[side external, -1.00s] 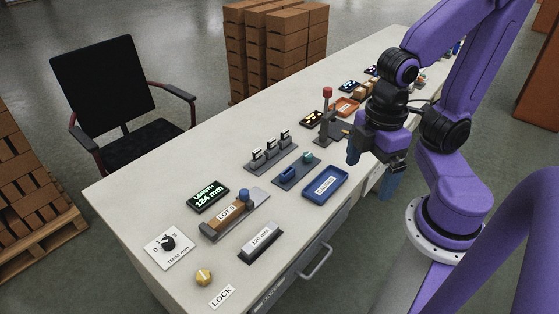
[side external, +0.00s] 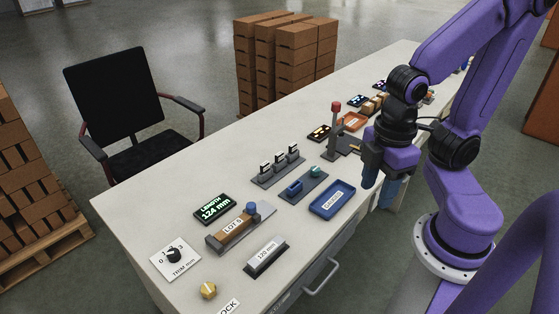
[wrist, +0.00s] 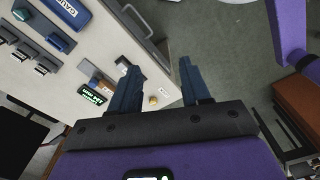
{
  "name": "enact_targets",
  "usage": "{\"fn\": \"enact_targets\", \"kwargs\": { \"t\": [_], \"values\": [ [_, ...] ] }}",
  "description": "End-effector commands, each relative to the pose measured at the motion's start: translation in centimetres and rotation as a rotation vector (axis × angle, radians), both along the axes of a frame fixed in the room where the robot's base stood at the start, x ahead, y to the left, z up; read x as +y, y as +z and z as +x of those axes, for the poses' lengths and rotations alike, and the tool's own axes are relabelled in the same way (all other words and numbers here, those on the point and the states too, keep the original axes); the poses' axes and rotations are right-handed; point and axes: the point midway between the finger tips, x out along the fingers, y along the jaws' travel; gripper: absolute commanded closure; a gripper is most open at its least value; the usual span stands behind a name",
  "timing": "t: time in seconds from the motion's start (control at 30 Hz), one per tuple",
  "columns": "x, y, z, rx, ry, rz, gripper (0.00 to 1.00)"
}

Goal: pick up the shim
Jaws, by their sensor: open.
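No part is clearly marked as the shim. A small grey plate (side external: 303,189) carries a dark blue piece (side external: 295,187) and a teal piece (side external: 316,171); I cannot tell whether either is the shim. Beside it lies a shallow blue labelled tray (side external: 346,188), which also shows at the top left of the wrist view (wrist: 66,12). A wooden block labelled LOT 5 (side external: 226,233) lies on a grey gauge with a blue knob (side external: 252,208). My gripper (wrist: 160,88) is open and empty, its blue fingers apart. In the side view it hangs right of the tray, near the bench's front edge.
A 120 mm block (side external: 265,256), a length display (side external: 213,209), a trim dial (side external: 174,255) and a yellow knob (side external: 208,291) occupy the near bench. An upright red-topped lever (side external: 335,125) stands beyond the tray. A drawer handle (side external: 322,277) projects from the front.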

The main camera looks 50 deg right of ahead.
Motion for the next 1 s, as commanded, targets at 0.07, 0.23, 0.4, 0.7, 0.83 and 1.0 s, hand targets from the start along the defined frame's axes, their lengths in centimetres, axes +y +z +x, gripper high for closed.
{"fn": "enact_targets", "kwargs": {
  "t": [0.07,0.23,0.4,0.7,0.83,1.0],
  "values": [
    [0.0,0.0,0.0,0.0,-0.002,0.0,0.53],
    [0.9,0.4,1.8,0.002,-0.103,-0.001,0.53],
    [2.8,1.1,6.8,0.008,-0.37,-0.003,0.53],
    [3.8,1.4,17.7,0.016,-0.902,-0.003,0.53],
    [2.9,1.1,22.5,0.02,-1.132,-0.003,0.53],
    [0.5,0.3,28.6,0.025,-1.433,-0.002,0.53]
  ]
}}
